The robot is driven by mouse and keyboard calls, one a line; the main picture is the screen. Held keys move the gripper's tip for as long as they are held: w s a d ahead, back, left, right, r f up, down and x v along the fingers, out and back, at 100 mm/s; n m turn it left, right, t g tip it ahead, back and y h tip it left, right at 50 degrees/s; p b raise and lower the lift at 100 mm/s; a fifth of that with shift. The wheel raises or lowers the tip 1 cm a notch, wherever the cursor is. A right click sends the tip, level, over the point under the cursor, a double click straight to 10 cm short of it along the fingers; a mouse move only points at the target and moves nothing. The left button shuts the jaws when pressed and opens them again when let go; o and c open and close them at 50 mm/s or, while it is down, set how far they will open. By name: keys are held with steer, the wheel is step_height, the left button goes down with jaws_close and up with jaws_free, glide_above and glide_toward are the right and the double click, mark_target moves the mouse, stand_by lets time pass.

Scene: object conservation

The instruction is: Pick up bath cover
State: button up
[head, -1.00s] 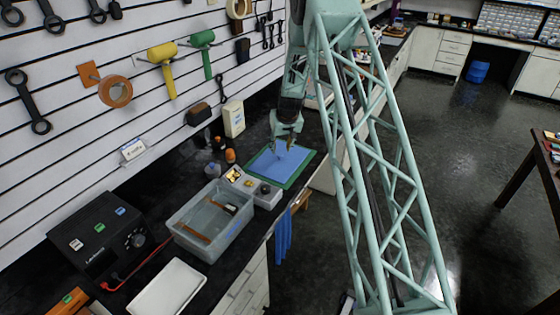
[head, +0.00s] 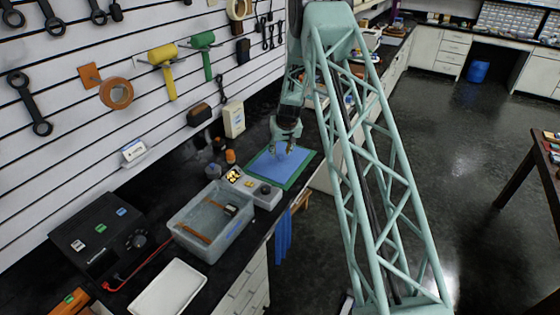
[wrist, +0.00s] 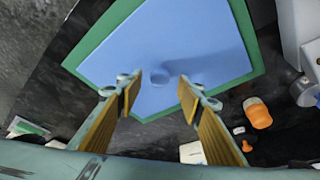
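My gripper (head: 286,148) is over the cover. Whether the tips are level with the knob cannot be told.
A translucent tub (head: 212,222) and a white device (head: 252,188) stand on the bench nearer than the mat. An orange-capped bottle (wrist: 257,112) lies to the right in the wrist view. A pegboard wall with tools borders the left.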

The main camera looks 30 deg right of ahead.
steer(key=shift+x, duration=1.05)
steer(key=shift+c, duration=0.5)
steer(key=c, duration=0.9)
